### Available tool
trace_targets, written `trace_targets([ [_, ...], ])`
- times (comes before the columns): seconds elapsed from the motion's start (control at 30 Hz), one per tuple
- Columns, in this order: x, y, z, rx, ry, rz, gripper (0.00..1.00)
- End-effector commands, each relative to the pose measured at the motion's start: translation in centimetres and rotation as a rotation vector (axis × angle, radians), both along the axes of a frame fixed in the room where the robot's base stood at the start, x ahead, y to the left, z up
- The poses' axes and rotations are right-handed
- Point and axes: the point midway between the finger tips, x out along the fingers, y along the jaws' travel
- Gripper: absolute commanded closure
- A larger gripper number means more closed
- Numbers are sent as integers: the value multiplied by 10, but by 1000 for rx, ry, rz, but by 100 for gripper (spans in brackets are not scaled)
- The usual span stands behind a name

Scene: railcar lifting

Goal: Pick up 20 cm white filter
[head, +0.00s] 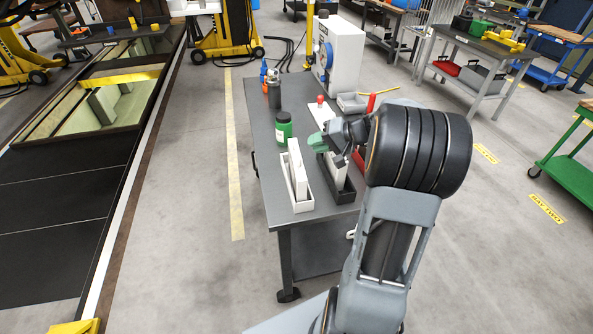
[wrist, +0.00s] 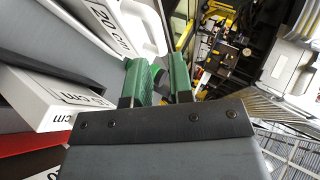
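A thin white filter (head: 298,168) stands upright in a white tray (head: 304,203) at the front of the grey workbench. Beside it, a dark tray (head: 345,192) holds another pale upright piece, partly hidden by my arm. In the wrist view a white block marked "20 cm" (wrist: 108,26) lies at upper left. A second white block with a partly readable cm label (wrist: 72,98) is below it. My gripper (head: 320,143) is above the dark tray, right of the white filter. In the wrist view its green fingers (wrist: 158,64) are apart, with nothing held between them.
The floor left of the bench is clear up to the pit edge.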

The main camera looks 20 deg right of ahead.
Motion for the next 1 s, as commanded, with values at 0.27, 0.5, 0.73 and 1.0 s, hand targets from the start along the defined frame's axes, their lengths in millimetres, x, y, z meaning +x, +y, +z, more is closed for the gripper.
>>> trace_targets([
  [0.27,19,22,-17,0,3,2,79],
  [0.5,28,33,-24,1,4,3,79],
  [0.73,46,51,-41,0,5,2,79],
  [1.0,51,56,-47,-1,2,0,79],
])
